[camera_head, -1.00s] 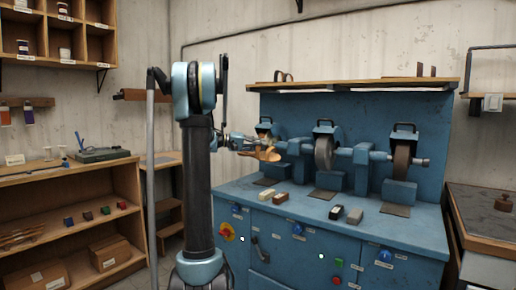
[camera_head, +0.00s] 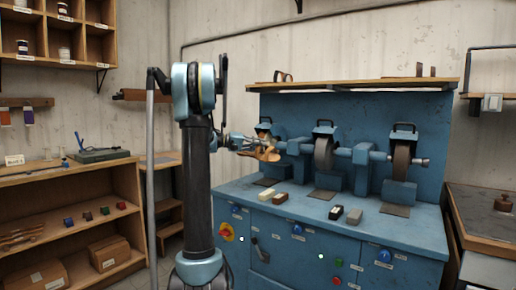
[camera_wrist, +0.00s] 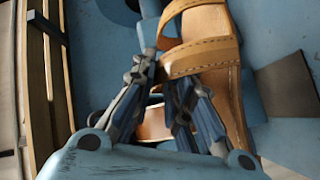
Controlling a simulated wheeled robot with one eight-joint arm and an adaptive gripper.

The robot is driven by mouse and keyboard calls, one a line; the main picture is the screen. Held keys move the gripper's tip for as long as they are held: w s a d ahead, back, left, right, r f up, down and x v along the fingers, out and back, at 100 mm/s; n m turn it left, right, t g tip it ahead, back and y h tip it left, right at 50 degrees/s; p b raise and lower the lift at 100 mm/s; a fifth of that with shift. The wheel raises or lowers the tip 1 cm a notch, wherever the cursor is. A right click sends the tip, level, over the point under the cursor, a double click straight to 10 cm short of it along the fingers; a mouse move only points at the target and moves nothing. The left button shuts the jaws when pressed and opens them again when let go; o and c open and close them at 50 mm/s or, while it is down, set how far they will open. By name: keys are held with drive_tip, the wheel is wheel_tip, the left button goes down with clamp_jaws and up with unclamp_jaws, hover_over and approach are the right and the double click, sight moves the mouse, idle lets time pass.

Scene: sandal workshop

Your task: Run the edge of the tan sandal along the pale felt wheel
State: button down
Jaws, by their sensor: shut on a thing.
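The tan sandal (camera_head: 267,155) is held by my gripper (camera_head: 246,146) at the left end of the blue grinding machine. In the wrist view the sandal (camera_wrist: 207,55) shows its stitched straps, and my gripper's fingers (camera_wrist: 162,75) are closed on its side. The left wheel position (camera_head: 263,132) is mostly hidden behind my gripper and the sandal; I cannot tell whether they touch. A grey wheel (camera_head: 324,153) is in the middle and a brown wheel (camera_head: 402,158) is at the right. The left wheel looks pale, but too little shows to be sure.
The blue machine bench (camera_head: 300,222) carries several small blocks, including a white one (camera_head: 264,194) and a black one (camera_head: 336,212). A wooden shelf (camera_head: 350,86) runs above the wheels. A wooden rack (camera_head: 125,170) stands at left, and a side bench (camera_head: 490,215) at right.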

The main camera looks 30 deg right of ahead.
drive_tip(key=shift+w+a, duration=0.55)
drive_tip(key=shift+w, duration=0.15)
drive_tip(key=shift+s+a, duration=0.1)
drive_tip(key=shift+a, duration=0.05)
idle(0.6)
drive_tip(key=shift+s+a+t+y, duration=0.1)
drive_tip(key=shift+t+y, duration=0.2)
drive_tip(key=shift+t, duration=0.1)
drive_tip(key=shift+d+r, duration=0.1)
drive_tip(key=shift+d, duration=0.15)
idle(1.2)
drive_tip(key=shift+w+a, duration=0.2)
drive_tip(key=shift+w, duration=0.3)
drive_tip(key=shift+w+a, duration=0.15)
drive_tip(key=shift+w, duration=0.35)
drive_tip(key=shift+s+a, duration=0.25)
idle(0.8)
drive_tip(key=shift+w+d, duration=0.1)
drive_tip(key=shift+d, duration=0.1)
idle(1.5)
